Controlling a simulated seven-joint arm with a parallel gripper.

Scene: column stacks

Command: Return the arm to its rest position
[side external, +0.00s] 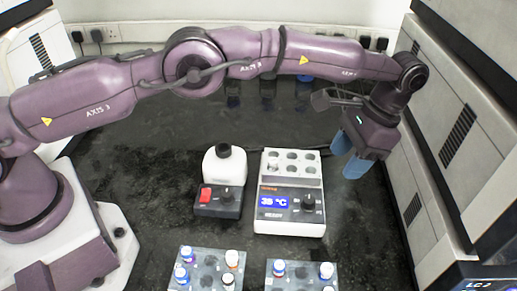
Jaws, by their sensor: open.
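My purple arm reaches across the bench from the left, raised above the surface. My gripper (348,155) hangs at the right end of the arm, with two blue fingers set apart and nothing visible between them. It is to the right of the white heater block (290,226), near its upper right corner, and close to the large cabinet on the right. How high it is above the bench is hard to tell from this view.
A small mixer (222,168) with a red switch stands left of the heater block. Two vial racks (207,258) (283,286) with several vials are at the front. Large grey instruments (470,130) close off the right side. Several bottles (269,90) stand behind the arm.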

